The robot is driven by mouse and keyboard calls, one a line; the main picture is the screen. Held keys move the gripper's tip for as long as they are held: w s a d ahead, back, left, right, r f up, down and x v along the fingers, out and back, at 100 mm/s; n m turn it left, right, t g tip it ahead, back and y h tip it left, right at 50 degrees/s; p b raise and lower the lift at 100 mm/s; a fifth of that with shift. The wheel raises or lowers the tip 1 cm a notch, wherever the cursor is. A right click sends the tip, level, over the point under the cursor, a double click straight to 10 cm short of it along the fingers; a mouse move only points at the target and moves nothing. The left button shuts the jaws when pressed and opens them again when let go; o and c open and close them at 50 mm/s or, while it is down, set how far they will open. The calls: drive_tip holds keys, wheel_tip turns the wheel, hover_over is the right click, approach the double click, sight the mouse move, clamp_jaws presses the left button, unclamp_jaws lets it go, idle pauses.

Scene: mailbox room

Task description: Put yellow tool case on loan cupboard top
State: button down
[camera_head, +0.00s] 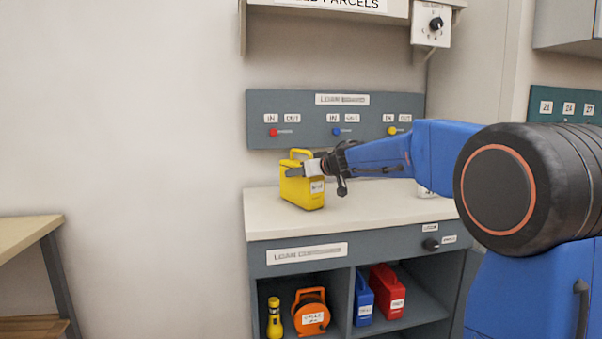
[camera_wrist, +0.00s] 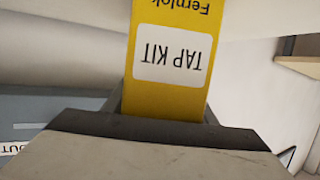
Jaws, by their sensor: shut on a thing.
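The yellow tool case (camera_head: 300,193) is upright at the white top of the loan cupboard (camera_head: 370,212), towards its left end. Its base looks level with the top, but I cannot tell for sure whether it is touching. My gripper (camera_head: 304,171) reaches in from the right and is shut on the upper part of the case, just under its handle. In the wrist view the yellow case (camera_wrist: 190,95) shows between the jaws (camera_wrist: 165,115), with a white label reading TAP KIT upside down.
Below, the cupboard's open shelves hold a yellow torch (camera_head: 274,318), an orange reel (camera_head: 311,312), a blue case (camera_head: 363,300) and a red case (camera_head: 388,290). A grey board (camera_head: 335,118) with IN and OUT labels is behind. A wooden table (camera_head: 28,240) stands left.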

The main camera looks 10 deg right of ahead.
drive_tip(key=c, duration=0.8)
unclamp_jaws()
drive_tip(key=shift+o, duration=0.2)
drive_tip(key=v, duration=1.2)
drive_tip(key=shift+a+r, duration=0.1)
